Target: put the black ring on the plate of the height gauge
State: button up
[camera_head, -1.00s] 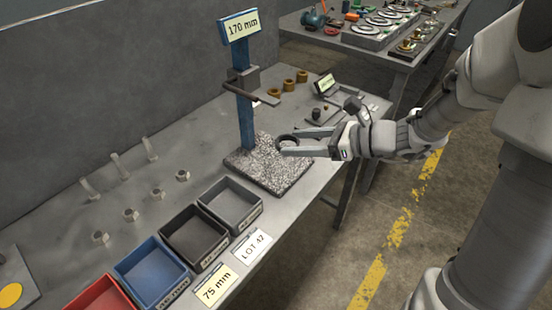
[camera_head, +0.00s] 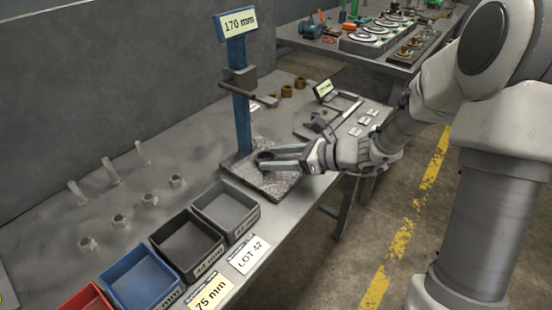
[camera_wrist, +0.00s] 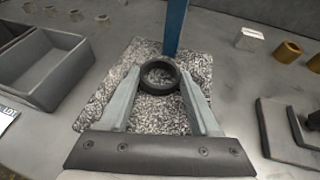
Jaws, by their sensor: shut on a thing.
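The black ring (camera_wrist: 159,75) is between the fingertips of my gripper (camera_wrist: 160,82) in the wrist view, with the speckled plate (camera_wrist: 110,98) of the height gauge below it. In the head view my gripper (camera_head: 272,158) is over the plate (camera_head: 290,186), shut on the ring (camera_head: 263,156), beside the foot of the blue post. I cannot tell whether the ring touches the plate.
Grey (camera_head: 253,219), black and blue (camera_head: 136,306) open bins line the bench's front edge, with a red one beyond. Several bolts and nuts stand on the left. Brass bushings (camera_head: 287,91) are behind the post. A dark tray with a caliper (camera_head: 327,120) lies right of the plate.

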jog(key=shift+f, duration=0.15)
jog(key=o, duration=1.3)
jog(key=p+v, duration=0.3)
jog(key=v, duration=0.9)
